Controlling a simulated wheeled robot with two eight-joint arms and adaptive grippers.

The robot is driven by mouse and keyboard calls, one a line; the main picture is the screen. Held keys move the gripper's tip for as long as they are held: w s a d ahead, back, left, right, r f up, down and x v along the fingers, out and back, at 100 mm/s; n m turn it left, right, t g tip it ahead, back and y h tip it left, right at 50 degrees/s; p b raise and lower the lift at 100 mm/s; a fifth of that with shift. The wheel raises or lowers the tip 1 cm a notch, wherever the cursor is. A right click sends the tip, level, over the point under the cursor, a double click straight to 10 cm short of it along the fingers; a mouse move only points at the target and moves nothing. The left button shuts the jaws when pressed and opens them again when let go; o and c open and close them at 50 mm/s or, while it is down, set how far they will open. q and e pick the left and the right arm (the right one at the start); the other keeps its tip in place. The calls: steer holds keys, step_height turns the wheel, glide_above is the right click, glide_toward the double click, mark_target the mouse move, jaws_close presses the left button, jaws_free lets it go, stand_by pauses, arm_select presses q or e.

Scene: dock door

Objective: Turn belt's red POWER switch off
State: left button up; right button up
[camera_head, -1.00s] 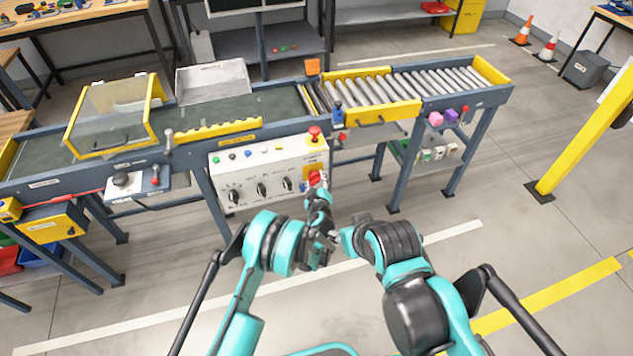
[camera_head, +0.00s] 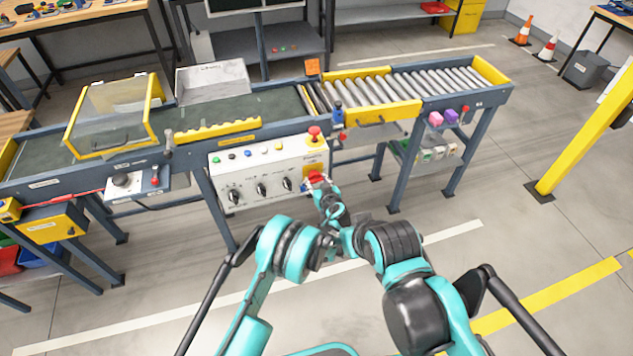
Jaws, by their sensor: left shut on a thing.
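The red POWER switch (camera_head: 316,177) sits on a yellow plate at the lower right of the white control panel (camera_head: 245,180), on the front of the belt frame. My left gripper (camera_head: 317,184) is at the switch, shut on it. Its fingers partly cover the switch, so its exact angle is too small to tell. My right arm reaches in from the right and ends behind its own links near the middle; I cannot make out its gripper.
Several black knobs (camera_head: 262,189) line the panel to the left. The conveyor belt (camera_head: 235,110) runs behind. The floor at right is clear up to a yellow post (camera_head: 585,130).

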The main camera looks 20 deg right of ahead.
stand_by(0.4)
arm_select(q)
steer(key=o, duration=1.2)
